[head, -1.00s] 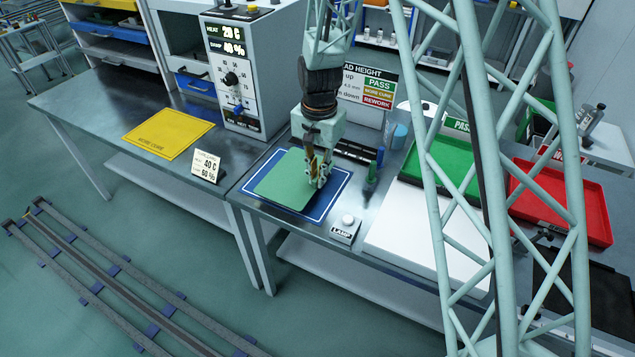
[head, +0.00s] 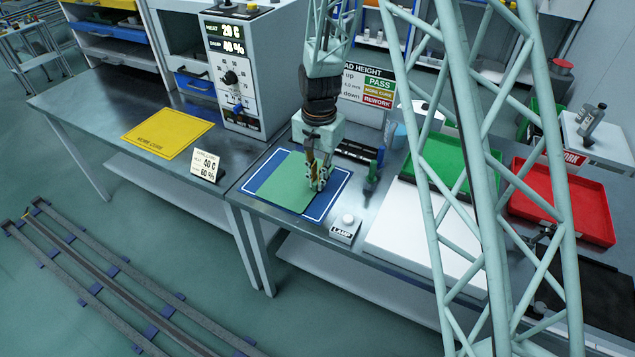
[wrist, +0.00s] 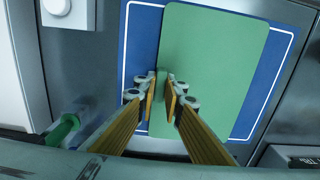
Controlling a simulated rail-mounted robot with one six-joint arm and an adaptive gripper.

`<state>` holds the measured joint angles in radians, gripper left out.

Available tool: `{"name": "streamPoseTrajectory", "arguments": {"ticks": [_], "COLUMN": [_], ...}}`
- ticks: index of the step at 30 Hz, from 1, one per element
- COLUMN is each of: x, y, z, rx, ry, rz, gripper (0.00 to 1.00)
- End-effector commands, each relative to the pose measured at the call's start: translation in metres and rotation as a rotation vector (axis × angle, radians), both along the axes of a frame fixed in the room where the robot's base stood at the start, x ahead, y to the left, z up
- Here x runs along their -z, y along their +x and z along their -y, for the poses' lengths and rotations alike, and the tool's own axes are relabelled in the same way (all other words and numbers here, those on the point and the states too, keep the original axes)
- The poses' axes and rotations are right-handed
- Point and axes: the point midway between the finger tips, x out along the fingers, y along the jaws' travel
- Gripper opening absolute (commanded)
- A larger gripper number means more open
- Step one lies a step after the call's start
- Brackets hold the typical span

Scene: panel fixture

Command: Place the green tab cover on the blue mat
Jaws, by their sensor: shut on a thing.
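The green tab cover (head: 288,182) is a flat green sheet over the blue mat (head: 329,196), which has a white border line. In the wrist view the cover (wrist: 215,65) spans the middle and right of the mat (wrist: 143,40), with blue showing on both sides. My gripper (head: 318,180) is over the right part of the cover. In the wrist view my gripper's fingertips (wrist: 163,85) are closed on a small green tab at the cover's left edge. Whether the cover lies fully on the mat or is slightly above it, I cannot tell.
A lamp button box (head: 345,227) stands by the mat's near right corner. A green pen-like tool (wrist: 65,130) stands beside the mat. A yellow mat (head: 167,134) lies left; green (head: 440,160) and red (head: 590,205) trays are right. A sign card (head: 206,166) stands left of the mat.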

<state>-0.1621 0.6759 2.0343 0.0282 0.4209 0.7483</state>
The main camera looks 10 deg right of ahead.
Motion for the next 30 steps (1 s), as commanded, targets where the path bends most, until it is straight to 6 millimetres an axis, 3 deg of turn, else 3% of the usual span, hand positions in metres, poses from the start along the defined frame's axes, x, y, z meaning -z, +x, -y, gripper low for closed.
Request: {"name": "streamPoseTrajectory", "arguments": {"ticks": [15,16,20,30], "x": [0.0055,0.0055,0.0051,0.0046], "y": [0.0005,0.0002,0.0002,0.0003], "z": [-0.0001,-0.0001,-0.0001,0.0000], "rx": [0.000,0.000,0.000,0.000], "ry": [0.000,0.000,0.001,0.000], "rz": [0.001,0.000,0.001,0.001], "gripper": [0.00,0.10,0.22,0.22]}}
